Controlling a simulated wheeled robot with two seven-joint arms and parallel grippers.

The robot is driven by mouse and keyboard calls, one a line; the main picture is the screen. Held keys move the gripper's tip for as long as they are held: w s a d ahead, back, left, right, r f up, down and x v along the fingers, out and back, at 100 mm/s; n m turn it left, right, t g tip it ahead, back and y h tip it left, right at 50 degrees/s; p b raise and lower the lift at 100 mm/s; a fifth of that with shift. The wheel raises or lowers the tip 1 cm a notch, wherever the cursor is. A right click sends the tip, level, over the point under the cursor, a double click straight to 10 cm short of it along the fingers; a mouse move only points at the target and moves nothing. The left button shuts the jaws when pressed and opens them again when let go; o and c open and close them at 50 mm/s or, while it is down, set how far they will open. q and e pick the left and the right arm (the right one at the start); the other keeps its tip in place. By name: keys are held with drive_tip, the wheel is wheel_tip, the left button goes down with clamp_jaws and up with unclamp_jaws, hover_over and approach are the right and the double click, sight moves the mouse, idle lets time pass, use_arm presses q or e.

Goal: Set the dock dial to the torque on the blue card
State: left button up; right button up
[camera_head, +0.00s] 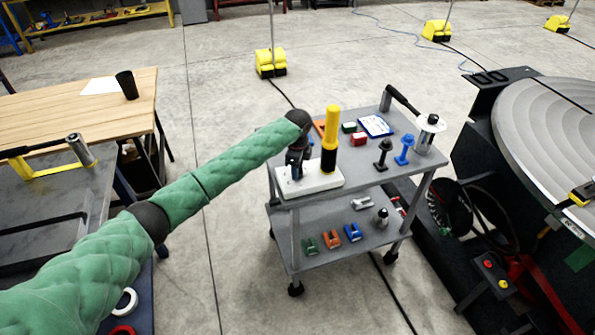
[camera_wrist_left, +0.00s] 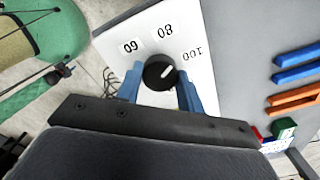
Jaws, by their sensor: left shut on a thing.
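The dock (camera_head: 322,181) is a white block at the near left of the cart's top shelf. A yellow and black tool (camera_head: 331,128) stands upright at it. My left gripper (camera_head: 296,168) reaches down to the dock. In the left wrist view its blue fingers (camera_wrist_left: 160,88) are shut on the black dial (camera_wrist_left: 158,72). The dial's white mark points up and right, toward the side of the printed 100; the plate (camera_wrist_left: 180,18) also reads 60 and 80. A blue-bordered white card (camera_head: 376,126) lies farther back; its writing is too small to read. My right gripper is not in view.
The cart's top shelf (camera_head: 362,172) also holds a red block (camera_head: 359,139), a black stand (camera_head: 383,153) and a blue stand (camera_head: 404,150). Coloured brackets lie on the lower shelf. A wooden table stands left, a large round positioner plate (camera_head: 540,120) right.

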use_arm(q)
drive_tip(key=m+b, duration=0.1)
drive_tip(key=m, duration=0.2)
drive_tip(key=shift+m, duration=0.5)
drive_tip(key=shift+r+m+b, duration=0.15)
drive_tip(key=shift+m+b, duration=0.35)
drive_tip(key=shift+m, duration=0.5)
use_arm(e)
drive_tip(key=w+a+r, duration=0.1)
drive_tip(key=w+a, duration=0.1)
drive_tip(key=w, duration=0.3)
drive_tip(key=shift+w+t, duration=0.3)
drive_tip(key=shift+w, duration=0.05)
